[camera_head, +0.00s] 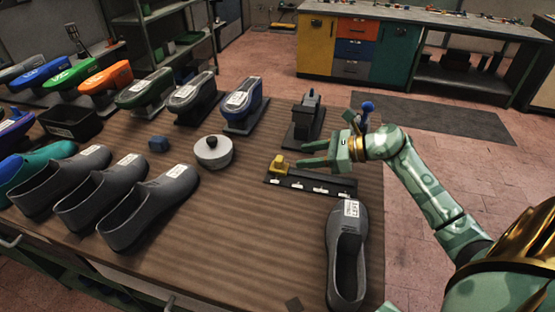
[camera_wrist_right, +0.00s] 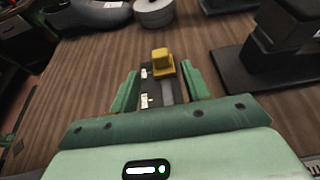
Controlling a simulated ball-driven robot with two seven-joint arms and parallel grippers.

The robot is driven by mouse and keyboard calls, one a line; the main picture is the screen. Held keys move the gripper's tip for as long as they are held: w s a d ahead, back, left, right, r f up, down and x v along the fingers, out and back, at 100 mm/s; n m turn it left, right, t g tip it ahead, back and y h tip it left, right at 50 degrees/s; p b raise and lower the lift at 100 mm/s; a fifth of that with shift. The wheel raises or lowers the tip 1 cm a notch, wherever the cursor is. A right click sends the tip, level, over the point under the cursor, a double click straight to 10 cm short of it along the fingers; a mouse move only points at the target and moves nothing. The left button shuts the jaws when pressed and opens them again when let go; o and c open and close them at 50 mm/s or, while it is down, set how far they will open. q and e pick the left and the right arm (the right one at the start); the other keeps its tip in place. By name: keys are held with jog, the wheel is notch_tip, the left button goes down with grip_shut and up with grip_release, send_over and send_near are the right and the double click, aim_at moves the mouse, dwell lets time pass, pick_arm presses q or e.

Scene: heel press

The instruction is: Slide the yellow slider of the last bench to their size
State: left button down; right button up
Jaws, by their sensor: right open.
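The yellow slider (camera_head: 279,164) sits near the left end of a dark flat rail (camera_head: 310,185) on the bench. Several white labels line the rail's front edge. My right gripper (camera_head: 302,155) is open and empty just behind and above the rail, its fingers pointing left toward the slider. In the right wrist view, the slider (camera_wrist_right: 162,62) shows ahead between the two open fingers (camera_wrist_right: 158,88), apart from them. The rail runs toward the slider between the fingers, and my gripper body hides its near part. My left gripper is not in view.
A black press-like stand (camera_head: 306,118) is just behind my right gripper. A dark shoe (camera_head: 347,250) with a label lies in front of the rail. A round white-topped tin (camera_head: 213,152) and a small blue block (camera_head: 158,142) stand left. More shoes and lasts fill the bench's left side.

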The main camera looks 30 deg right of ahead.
aim_at(283, 159)
jog(key=x, duration=0.8)
jog(key=shift+w+a+f+b, duration=0.15)
jog(key=shift+w+b, duration=0.05)
jog(key=shift+b, duration=0.2)
